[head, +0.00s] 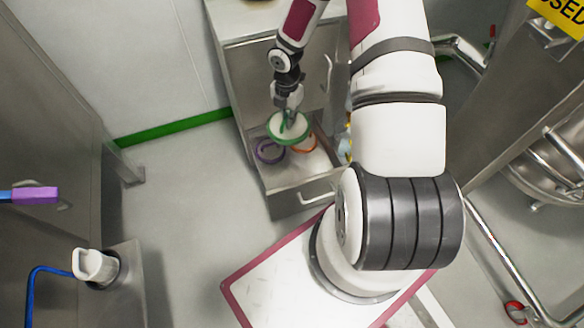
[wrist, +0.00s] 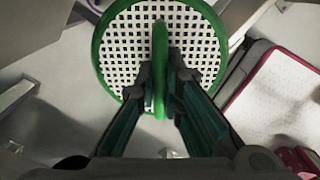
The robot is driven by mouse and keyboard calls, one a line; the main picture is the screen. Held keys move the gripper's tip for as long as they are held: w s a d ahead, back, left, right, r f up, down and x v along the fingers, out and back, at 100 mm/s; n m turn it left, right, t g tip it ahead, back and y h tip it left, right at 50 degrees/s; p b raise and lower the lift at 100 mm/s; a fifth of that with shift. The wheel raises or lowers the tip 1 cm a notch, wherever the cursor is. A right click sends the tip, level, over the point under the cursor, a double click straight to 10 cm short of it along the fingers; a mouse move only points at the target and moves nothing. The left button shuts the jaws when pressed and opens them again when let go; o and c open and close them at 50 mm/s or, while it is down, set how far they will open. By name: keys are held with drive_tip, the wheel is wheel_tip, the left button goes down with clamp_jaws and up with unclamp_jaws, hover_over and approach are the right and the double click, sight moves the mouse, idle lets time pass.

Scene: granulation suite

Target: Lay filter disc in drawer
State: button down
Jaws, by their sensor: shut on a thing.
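The filter disc (head: 289,127) is a white perforated plate with a green rim and a green handle across its top. In the wrist view the disc (wrist: 190,40) fills the upper middle, with its handle between my fingers. My gripper (wrist: 163,100) is shut on that handle. In the head view my gripper (head: 292,104) holds the disc above the open drawer (head: 292,172) of the steel cabinet. A purple ring (head: 268,152) and an orange ring (head: 304,144) show in the drawer, partly covered by the disc. I cannot tell the gap between disc and drawer floor.
The drawer's front handle (head: 317,196) faces my base. The cabinet top (head: 245,18) lies behind the arm. A steel stand with a white cap (head: 95,265) is at lower left. A steel vessel (head: 555,150) is at right. Floor left of the drawer is clear.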

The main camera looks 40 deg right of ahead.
drive_tip(key=d+f+n+b, duration=0.1)
drive_tip(key=f+n+b, duration=0.2)
drive_tip(key=f, duration=0.9)
drive_tip(key=s+d+f+n+b, duration=0.1)
drive_tip(key=f+n+b, duration=0.3)
drive_tip(key=f+b, duration=0.4)
drive_tip(key=d+f+n+b, duration=0.3)
drive_tip(key=f+b, duration=0.3)
drive_tip(key=f, duration=1)
drive_tip(key=shift+s+f, duration=0.25)
drive_tip(key=shift+s, duration=0.05)
drive_tip(key=shift+f+b, duration=0.15)
drive_tip(key=shift+b, duration=0.2)
drive_tip(key=c, duration=2)
unclamp_jaws()
drive_tip(key=shift+c, duration=0.2)
drive_tip(key=o, duration=0.3)
